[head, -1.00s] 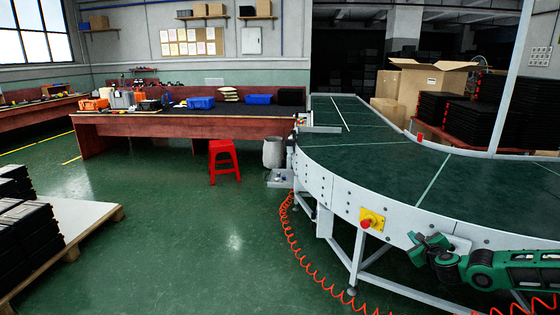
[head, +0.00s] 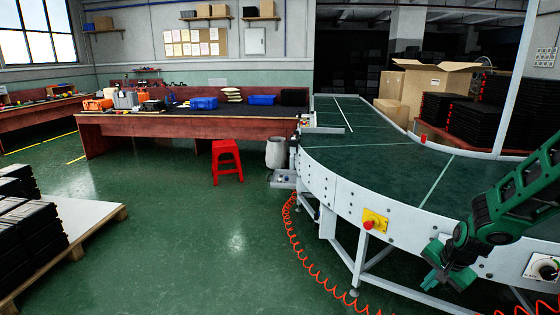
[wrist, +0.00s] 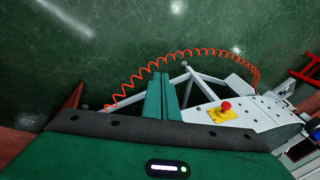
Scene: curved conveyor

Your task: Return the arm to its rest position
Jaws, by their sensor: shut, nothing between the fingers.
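My gripper (head: 436,280) is at the lower right of the head view, in front of the near side of the curved conveyor (head: 400,167). It points down and to the left, with my green arm rising to the right above it. In the wrist view, my gripper's two green fingers (wrist: 160,96) are side by side and closed together, with nothing between them. The floor and the conveyor's side frame (wrist: 252,107) lie beyond the fingers.
A yellow box with a red button (head: 375,221) is on the conveyor's side, left of my gripper. It also shows in the wrist view (wrist: 224,112). An orange coiled hose (head: 309,264) runs along the floor. A red stool (head: 226,162) stands farther back. Open floor lies left.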

